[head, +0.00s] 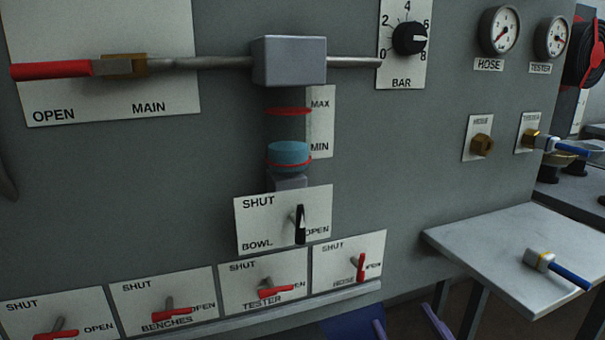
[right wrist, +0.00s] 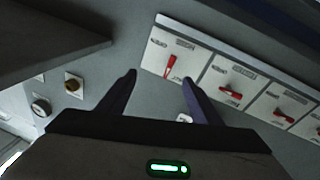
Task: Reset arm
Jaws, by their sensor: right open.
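My right gripper (head: 407,324) shows at the bottom edge of the head view as two purple fingers, spread apart. In the right wrist view its fingers (right wrist: 158,78) are open, with nothing held between them. The grey panel (head: 400,150) stands in front. The red HOSE lever (head: 361,267) on its plate is up and left of the gripper in the head view; it also shows in the right wrist view (right wrist: 171,66), beyond the fingertips and apart from them. My left gripper cannot be made out in the head view.
More red levers line the panel's foot, including the TESTER lever (head: 277,292). The black BOWL lever (head: 300,226) and red MAIN handle (head: 50,69) are above. A grey shelf (head: 490,235) juts out at right, with a blue-handled fitting (head: 560,269) on it.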

